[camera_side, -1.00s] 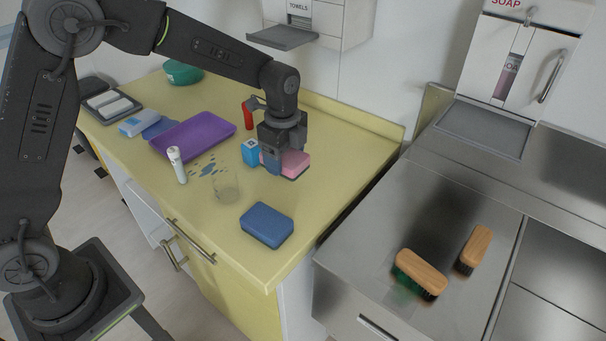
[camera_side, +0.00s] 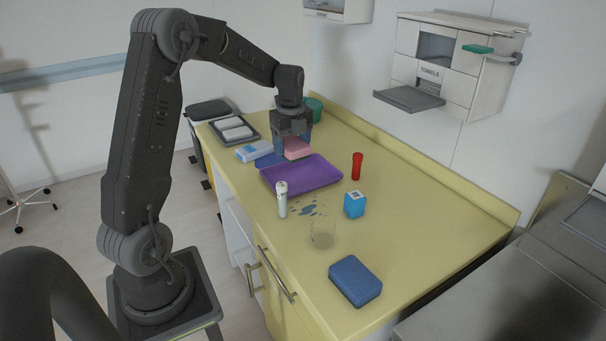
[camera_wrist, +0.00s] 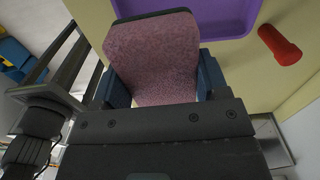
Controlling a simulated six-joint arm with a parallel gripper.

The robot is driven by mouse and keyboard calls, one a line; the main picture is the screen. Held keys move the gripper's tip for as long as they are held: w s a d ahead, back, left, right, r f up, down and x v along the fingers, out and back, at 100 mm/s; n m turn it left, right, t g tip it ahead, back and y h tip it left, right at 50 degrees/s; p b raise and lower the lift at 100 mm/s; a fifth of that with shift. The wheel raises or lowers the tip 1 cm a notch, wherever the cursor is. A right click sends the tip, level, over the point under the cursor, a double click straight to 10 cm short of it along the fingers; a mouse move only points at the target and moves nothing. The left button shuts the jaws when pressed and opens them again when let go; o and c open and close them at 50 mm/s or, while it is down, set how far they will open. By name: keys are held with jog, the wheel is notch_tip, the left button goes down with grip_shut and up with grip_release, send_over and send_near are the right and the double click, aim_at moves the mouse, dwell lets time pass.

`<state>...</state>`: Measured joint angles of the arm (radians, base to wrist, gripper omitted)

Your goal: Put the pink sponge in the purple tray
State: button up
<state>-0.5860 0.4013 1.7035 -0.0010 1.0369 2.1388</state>
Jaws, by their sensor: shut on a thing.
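The pink sponge (camera_side: 297,148) has a dark layer on one side. My gripper (camera_side: 292,150) is shut on it, and the sponge also fills the middle of the wrist view (camera_wrist: 153,58) between the two blue-grey fingers. The purple tray (camera_side: 301,173) lies on the yellow counter, and its bare inside shows. In the side view the sponge appears at the tray's far edge, and I cannot tell how high it is above it. In the wrist view part of the tray (camera_wrist: 228,18) shows beyond the sponge.
A red cylinder (camera_side: 357,166), a blue box (camera_side: 354,204), a white bottle (camera_side: 282,199), a clear glass (camera_side: 322,233) and a blue sponge (camera_side: 355,281) stand on the counter. A dark tray with white items (camera_side: 235,129) is at the far left. Bluish spots mark the counter.

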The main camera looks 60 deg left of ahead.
jog(key=s+a, duration=0.5)
jog(key=a, duration=0.3)
send_over(301, 178)
notch_tip(301, 178, down, 7)
jog(key=shift+r, duration=0.1)
jog(key=shift+f, duration=2)
jog(key=shift+f, duration=0.2)
jog(key=o, duration=0.9)
